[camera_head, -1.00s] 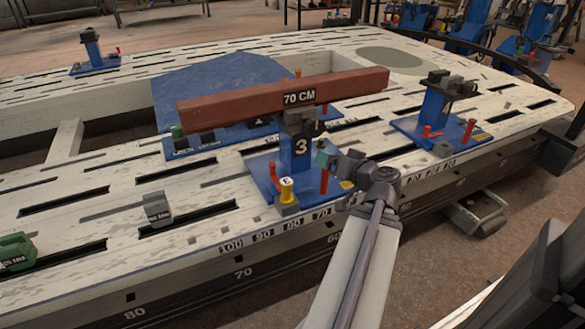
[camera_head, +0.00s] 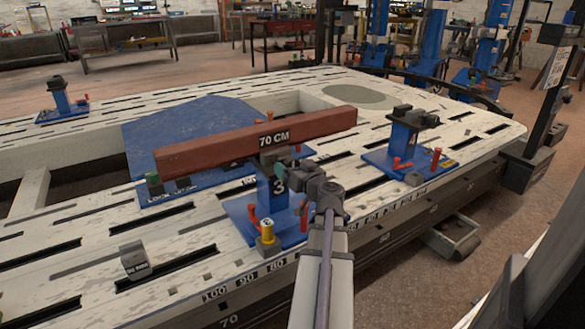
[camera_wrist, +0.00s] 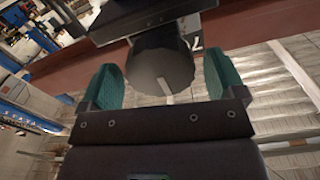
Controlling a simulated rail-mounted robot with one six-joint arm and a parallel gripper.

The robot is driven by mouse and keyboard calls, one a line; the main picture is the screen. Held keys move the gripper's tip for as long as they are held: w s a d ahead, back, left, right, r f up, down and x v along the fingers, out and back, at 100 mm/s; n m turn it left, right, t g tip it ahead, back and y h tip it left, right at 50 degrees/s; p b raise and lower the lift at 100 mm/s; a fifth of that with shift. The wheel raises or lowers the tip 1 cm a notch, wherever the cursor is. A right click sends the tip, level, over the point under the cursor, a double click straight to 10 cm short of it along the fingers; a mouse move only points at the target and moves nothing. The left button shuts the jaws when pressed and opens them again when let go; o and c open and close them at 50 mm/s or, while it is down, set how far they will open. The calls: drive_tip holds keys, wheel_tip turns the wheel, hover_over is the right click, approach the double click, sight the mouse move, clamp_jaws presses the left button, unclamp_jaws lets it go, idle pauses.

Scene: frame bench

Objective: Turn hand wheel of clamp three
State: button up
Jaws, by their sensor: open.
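Clamp three (camera_head: 272,192) is a blue post marked 3 on a blue base, with red handles and a yellow-topped knob. A red-brown beam (camera_head: 205,151) marked 70 CM lies across its top. In the wrist view a dark round piece (camera_wrist: 165,58), seemingly the hand wheel, sits between the green finger pads of my gripper (camera_wrist: 161,78). In the head view my gripper (camera_head: 286,167) is at the upper right of the post and hides the wheel.
Another blue clamp (camera_head: 403,148) stands to the right on the slotted white bench (camera_head: 75,235). A grey block (camera_head: 135,261) sits at the front left. A further blue clamp (camera_head: 60,103) stands at the far left.

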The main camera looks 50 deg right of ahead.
drive_tip(key=shift+w, duration=0.3)
drive_tip(key=shift+c, duration=0.4)
drive_tip(key=c, duration=0.9)
drive_tip(key=shift+o, duration=0.2)
